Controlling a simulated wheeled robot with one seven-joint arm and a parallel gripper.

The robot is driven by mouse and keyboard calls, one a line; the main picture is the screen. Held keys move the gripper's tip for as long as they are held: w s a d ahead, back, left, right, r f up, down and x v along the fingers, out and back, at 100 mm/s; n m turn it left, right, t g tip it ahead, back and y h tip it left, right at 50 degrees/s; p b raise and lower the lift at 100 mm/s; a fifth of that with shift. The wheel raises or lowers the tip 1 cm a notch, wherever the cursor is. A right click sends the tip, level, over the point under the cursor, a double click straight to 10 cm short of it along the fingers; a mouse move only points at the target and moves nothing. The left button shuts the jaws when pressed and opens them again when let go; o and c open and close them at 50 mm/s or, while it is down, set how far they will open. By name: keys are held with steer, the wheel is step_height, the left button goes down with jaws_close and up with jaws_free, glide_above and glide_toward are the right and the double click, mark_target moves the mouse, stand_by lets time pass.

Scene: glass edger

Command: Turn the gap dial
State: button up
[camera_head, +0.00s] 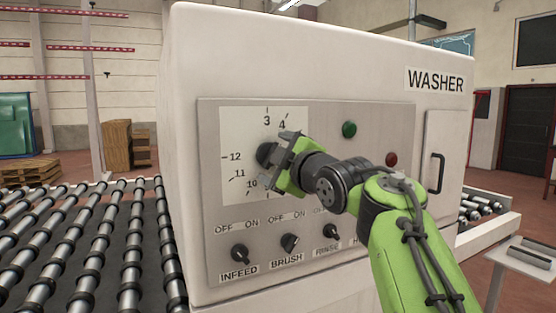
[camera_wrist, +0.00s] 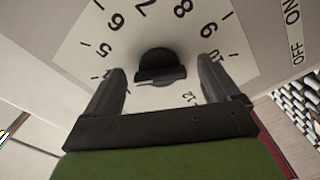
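The gap dial is a black round knob (camera_head: 264,154) on a white numbered plate (camera_head: 236,128) on the washer's front panel. In the wrist view the knob (camera_wrist: 160,62) sits in the middle, with a raised grip bar and a pale line across it. My gripper (camera_head: 284,152) is at the dial, partly covering it and some numbers in the head view. In the wrist view my gripper (camera_wrist: 161,70) is open, one finger on each side of the knob. A gap shows between each finger and the knob. The exact pointer reading cannot be told.
Below the dial are small switches labelled INFEED (camera_head: 240,254), BRUSH (camera_head: 289,243) and RINSE (camera_head: 331,231); my arm hides another label. A green button (camera_head: 349,130) and a red button (camera_head: 391,159) are to the right. A roller conveyor (camera_head: 80,244) runs at left.

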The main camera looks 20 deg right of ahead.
steer(key=shift+s, duration=0.1)
steer(key=s+d, duration=0.3)
steer(key=s, duration=1.2)
steer(key=shift+s+b, duration=0.15)
steer(key=shift+b, duration=0.3)
steer(key=s+a+f+m+g+h, duration=0.1)
steer(key=s+f+m+g, duration=0.5)
steer(key=f, duration=0.6)
steer(key=s+a+f+m+g+h, duration=0.15)
steer(key=s+f+m, duration=0.25)
steer(key=s+f, duration=0.55)
steer(key=s+a+f+m+g+h, duration=0.1)
steer(key=s+f+m+g, duration=0.35)
steer(key=f, duration=1.05)
step_height(320, 180, up, 15)
steer(key=w+p, duration=0.1)
steer(key=p, duration=1.2)
steer(key=shift+p, duration=0.35)
